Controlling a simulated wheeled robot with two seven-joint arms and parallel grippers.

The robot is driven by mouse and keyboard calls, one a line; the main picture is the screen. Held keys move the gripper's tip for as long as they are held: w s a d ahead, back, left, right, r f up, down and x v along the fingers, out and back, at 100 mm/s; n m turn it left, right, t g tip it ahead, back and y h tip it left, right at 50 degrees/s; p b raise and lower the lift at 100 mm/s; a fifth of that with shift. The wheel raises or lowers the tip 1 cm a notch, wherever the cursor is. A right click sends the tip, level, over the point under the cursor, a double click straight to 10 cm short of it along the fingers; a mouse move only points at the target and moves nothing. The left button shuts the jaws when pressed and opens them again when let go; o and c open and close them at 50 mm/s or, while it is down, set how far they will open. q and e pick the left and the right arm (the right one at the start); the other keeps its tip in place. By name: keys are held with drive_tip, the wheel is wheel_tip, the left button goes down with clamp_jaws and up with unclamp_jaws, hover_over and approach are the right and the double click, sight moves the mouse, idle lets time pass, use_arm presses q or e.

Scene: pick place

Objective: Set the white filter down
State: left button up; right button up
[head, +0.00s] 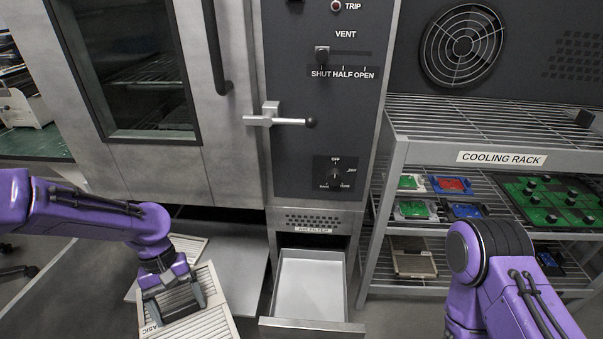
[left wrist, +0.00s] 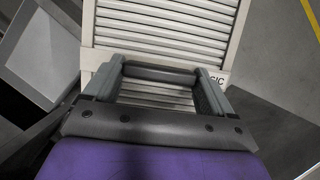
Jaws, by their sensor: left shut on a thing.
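The white filter (head: 212,312) is a pale slatted panel with dark lettering at one corner. It shows at the lower left of the head view, and its slats fill the top of the left wrist view (left wrist: 165,28). My left gripper (head: 172,302) is shut on it; the fingers also show at the filter's near edge in the left wrist view (left wrist: 160,76). The head view does not clearly show whether the filter touches anything below. A second pale slatted panel (head: 190,246) lies behind my left wrist, partly hidden. My right arm enters at the lower right; its gripper is out of view.
An open, empty drawer (head: 310,283) sticks out below the control panel. A grey flat surface (head: 243,248) lies left of it, under the oven door (head: 150,160). The cooling rack (head: 420,158) at the right holds several coloured boards and a beige framed panel (head: 413,257).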

use_arm(q)
drive_tip(key=w+d+r+m+b, duration=0.1)
drive_tip(key=w, duration=0.1)
drive_tip(key=w+r+m+y+b, duration=0.1)
drive_tip(key=w+m+b, duration=0.1)
drive_tip(key=w+d+r+m+b, duration=0.1)
drive_tip(key=w+b, duration=0.1)
drive_tip(key=shift+w+d+r+m+g+y, duration=0.15)
drive_tip(key=shift+w+d+m+g+y, duration=0.1)
drive_tip(key=shift+d+m+g+y, duration=0.05)
drive_tip(key=w+d+m+b, duration=0.1)
drive_tip(key=w+d+b, duration=0.1)
drive_tip(key=d+b, duration=0.25)
wheel_tip(320, 180, up, 8)
drive_tip(key=s+p, duration=0.2)
drive_tip(key=p, duration=1.4)
drive_tip(key=shift+a+y, duration=0.2)
drive_tip(key=shift+y, duration=0.1)
